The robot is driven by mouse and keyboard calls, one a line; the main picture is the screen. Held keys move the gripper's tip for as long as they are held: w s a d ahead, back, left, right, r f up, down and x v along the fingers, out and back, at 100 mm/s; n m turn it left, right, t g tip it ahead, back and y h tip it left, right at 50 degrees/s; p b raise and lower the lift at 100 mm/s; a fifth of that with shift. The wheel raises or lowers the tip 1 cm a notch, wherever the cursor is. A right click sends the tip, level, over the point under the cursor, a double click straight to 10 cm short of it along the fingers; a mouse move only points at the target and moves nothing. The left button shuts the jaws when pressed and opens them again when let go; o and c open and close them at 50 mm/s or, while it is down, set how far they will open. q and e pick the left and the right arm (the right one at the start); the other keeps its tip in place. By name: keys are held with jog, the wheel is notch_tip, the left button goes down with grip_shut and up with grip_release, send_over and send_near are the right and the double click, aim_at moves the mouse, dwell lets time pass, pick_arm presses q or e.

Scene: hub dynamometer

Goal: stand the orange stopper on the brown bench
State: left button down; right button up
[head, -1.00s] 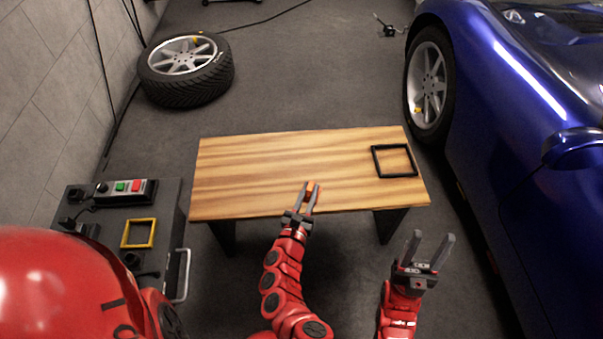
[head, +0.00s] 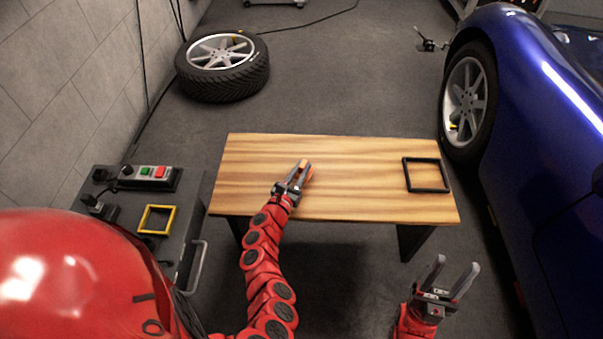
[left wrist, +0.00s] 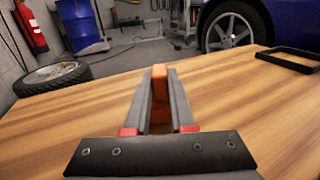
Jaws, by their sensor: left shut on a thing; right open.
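The orange stopper (left wrist: 159,84) is a small upright block between the fingers of my left gripper (left wrist: 158,100). My left gripper also shows in the head view (head: 303,172), shut on the stopper (head: 306,175) over the front middle of the brown bench (head: 340,155). The bench has a striped wood top and dark legs. Whether the stopper touches the bench top cannot be told. My right gripper (head: 452,275) is open and empty, in front of the bench at the right.
A black square frame (head: 426,189) lies on the bench's right end. A dark cabinet (head: 190,200) with a yellow square frame (head: 157,205) and a button box (head: 148,173) stands at the left. A loose wheel (head: 222,80) lies behind; a blue car (head: 530,120) stands at the right.

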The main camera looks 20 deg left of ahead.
pick_arm(q)
jog(key=shift+f, duration=0.15)
jog(key=shift+f, duration=0.15)
jog(key=c, duration=0.8)
grip_release()
jog(key=shift+o, duration=0.2)
jog(key=s, duration=0.4)
jog(key=s+a+p, duration=0.1)
jog(key=s, duration=0.3)
jog(key=s+p, duration=0.1)
jog(key=s, duration=0.3)
jog(key=shift+a, duration=0.15)
